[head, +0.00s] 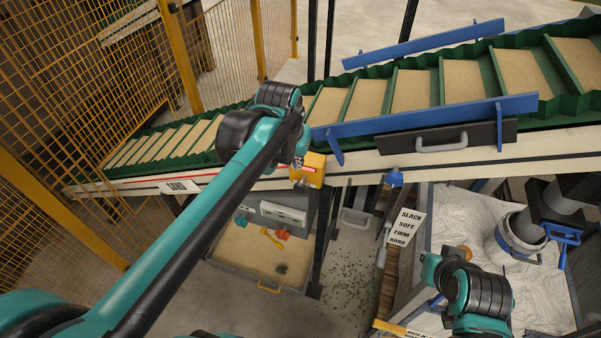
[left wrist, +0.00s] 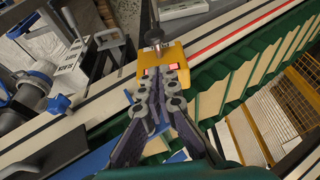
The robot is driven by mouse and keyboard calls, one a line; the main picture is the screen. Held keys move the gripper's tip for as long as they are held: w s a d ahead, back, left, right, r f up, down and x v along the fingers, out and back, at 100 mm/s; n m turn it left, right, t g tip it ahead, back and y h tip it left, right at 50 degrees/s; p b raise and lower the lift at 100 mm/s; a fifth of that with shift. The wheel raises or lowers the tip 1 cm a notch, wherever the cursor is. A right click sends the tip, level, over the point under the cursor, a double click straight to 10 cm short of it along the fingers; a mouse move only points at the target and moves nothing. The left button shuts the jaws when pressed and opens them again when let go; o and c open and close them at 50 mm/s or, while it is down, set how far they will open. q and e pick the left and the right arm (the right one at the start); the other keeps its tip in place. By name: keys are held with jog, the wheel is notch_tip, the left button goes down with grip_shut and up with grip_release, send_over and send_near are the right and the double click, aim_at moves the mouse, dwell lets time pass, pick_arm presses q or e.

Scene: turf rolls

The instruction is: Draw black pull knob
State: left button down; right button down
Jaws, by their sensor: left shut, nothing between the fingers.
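A yellow box (head: 312,168) is fixed on the near side rail of the conveyor. In the left wrist view the yellow box (left wrist: 150,62) carries a dark round knob (left wrist: 154,34) on a short metal stem, on the side away from my gripper. In the head view the knob is small and hard to make out. My left gripper (head: 299,161) is at the box's upper left edge. In the left wrist view its fingers (left wrist: 160,74) are together and empty, overlapping the box's near face; I cannot tell whether they touch it. My right gripper does not show.
The green conveyor (head: 352,97) with sand-coloured panels runs behind, with blue guide rails (head: 420,115). Below stands a sand tray (head: 245,262). A label board (head: 405,227) and a white bucket (head: 516,238) are at right. Yellow mesh fencing (head: 60,90) is at left.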

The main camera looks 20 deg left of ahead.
aim_at(300, 188)
pick_arm(q)
jog(key=x, duration=1)
jog(key=shift+a, duration=0.1)
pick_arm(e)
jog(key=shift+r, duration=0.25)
pick_arm(q)
jog(key=shift+s, duration=0.1)
